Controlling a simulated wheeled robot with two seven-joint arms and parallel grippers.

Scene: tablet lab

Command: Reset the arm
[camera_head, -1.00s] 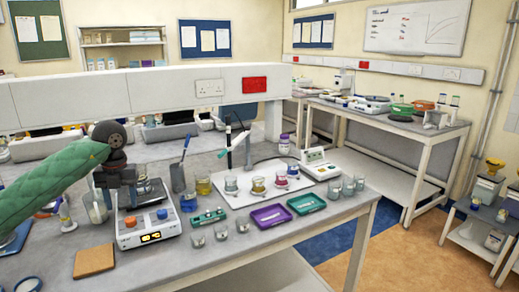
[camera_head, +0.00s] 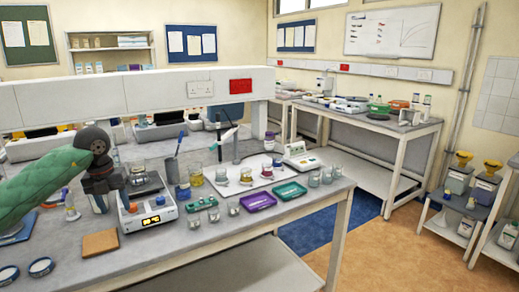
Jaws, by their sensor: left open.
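My left arm comes in from the left in a green sleeve. Its gripper (camera_head: 106,190) is open and points down at the left part of the bench, beside the white hotplate (camera_head: 152,216) with its lit display and round knobs. No object shows between the fingers, though the fingertips are small and partly lost against the items behind them. My right gripper is not in the picture.
The grey bench (camera_head: 200,240) carries a cork pad (camera_head: 100,243), a purple tray (camera_head: 258,202), a teal tray (camera_head: 290,190), a green rack (camera_head: 201,204) and several glass beakers. A white board (camera_head: 238,183) holds coloured beakers. Open floor (camera_head: 400,245) lies to the right.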

